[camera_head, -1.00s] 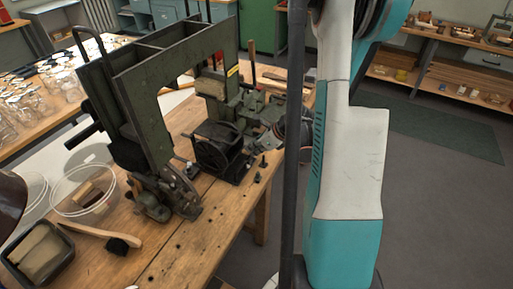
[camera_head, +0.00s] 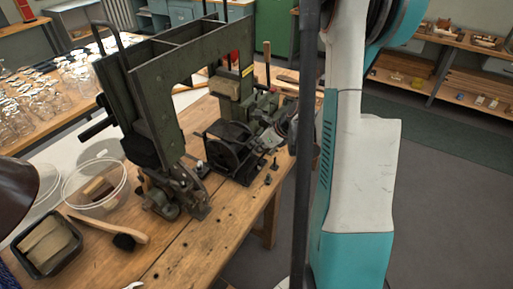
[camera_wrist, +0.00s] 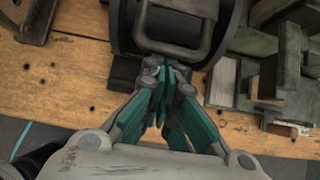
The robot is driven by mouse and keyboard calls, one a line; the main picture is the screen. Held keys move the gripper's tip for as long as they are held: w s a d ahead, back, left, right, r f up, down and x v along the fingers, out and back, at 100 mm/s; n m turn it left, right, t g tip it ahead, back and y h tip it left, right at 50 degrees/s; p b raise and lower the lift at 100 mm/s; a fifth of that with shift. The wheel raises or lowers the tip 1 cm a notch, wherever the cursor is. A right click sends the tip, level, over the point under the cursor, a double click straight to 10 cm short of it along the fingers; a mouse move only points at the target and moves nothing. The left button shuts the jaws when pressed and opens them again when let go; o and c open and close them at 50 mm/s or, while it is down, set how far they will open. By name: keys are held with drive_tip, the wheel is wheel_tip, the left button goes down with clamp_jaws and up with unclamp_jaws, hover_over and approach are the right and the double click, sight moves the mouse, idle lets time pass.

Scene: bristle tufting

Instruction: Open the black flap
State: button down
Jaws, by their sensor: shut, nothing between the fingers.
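A green machine (camera_head: 140,95) with a tall frame stands on the wooden workbench (camera_head: 190,250) in the head view. A black unit (camera_head: 232,150) with a round wheel sits at its right foot. In the wrist view, a black rounded part (camera_wrist: 122,25) with a grey loop handle (camera_wrist: 206,42) lies just beyond my fingertips; I cannot tell whether this is the flap. My gripper (camera_wrist: 163,72) has teal fingers, shut together and empty, just below the loop handle. I cannot tell whether they touch it. In the head view my gripper is not clearly visible.
Green metal blocks (camera_wrist: 284,62) crowd the right of the wrist view. Open floor (camera_head: 440,200) lies to the right.

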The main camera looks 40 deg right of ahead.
drive_tip(key=shift+r, duration=0.1)
drive_tip(key=w+a+r+g+h+p, duration=0.1)
drive_tip(key=w+r+g+p, duration=0.1)
drive_tip(key=r+p, duration=0.2)
drive_tip(key=w+r+g+h+p, duration=0.1)
drive_tip(key=w+r+g+p, duration=0.2)
drive_tip(key=r, duration=0.6)
drive_tip(key=shift+a+r+g+p, duration=0.3)
drive_tip(key=shift+a+r+p, duration=0.1)
drive_tip(key=shift+p, duration=0.75)
drive_tip(key=shift+f, duration=0.1)
